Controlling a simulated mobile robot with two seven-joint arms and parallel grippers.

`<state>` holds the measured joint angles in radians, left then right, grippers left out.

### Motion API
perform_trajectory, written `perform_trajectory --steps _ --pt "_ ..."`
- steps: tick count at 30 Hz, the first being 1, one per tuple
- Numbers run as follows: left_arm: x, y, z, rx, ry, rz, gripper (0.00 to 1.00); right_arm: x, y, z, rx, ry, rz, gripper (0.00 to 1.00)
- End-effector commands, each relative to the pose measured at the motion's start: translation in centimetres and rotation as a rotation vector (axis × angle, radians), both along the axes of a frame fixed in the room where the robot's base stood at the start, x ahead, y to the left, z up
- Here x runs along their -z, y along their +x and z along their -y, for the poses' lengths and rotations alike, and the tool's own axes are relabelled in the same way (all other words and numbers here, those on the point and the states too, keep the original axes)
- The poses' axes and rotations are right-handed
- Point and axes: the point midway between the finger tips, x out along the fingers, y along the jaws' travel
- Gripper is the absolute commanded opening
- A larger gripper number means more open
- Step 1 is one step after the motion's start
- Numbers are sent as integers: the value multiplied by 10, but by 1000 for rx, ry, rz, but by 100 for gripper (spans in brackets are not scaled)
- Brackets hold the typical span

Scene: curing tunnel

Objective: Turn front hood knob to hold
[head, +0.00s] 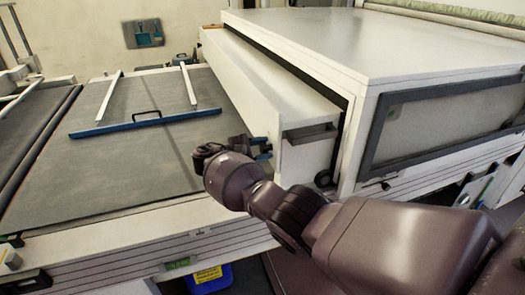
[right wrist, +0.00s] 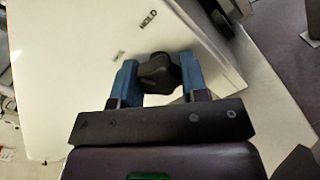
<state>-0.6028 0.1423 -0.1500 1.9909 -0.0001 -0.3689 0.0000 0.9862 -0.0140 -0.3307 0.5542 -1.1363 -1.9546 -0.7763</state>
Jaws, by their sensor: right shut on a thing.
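In the right wrist view, a dark knob (right wrist: 157,72) sits on a white panel (right wrist: 75,65) between the two blue fingers of my right gripper. The gripper is shut on it. The word HOLD (right wrist: 148,20) is printed on the panel above the knob, and a smaller, unclear marking (right wrist: 118,54) lies to its left. In the head view my right gripper (head: 263,148) is at the near left corner of the long white front hood (head: 255,90); the knob is hidden there. My left gripper is not in view.
A large white housing (head: 330,40) with a dark-framed window (head: 440,125) stands right of the hood. A grey belt (head: 120,180) lies to the left, with a blue bar (head: 145,122) across it. A blue container (head: 210,278) is below the front edge.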

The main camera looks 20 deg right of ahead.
Motion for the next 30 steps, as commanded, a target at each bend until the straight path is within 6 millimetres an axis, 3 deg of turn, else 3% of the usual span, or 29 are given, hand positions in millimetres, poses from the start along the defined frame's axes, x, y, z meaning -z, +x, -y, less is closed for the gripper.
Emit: perform_trajectory --steps 30 --pt "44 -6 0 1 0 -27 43 3 0 0 1 32 912 17"
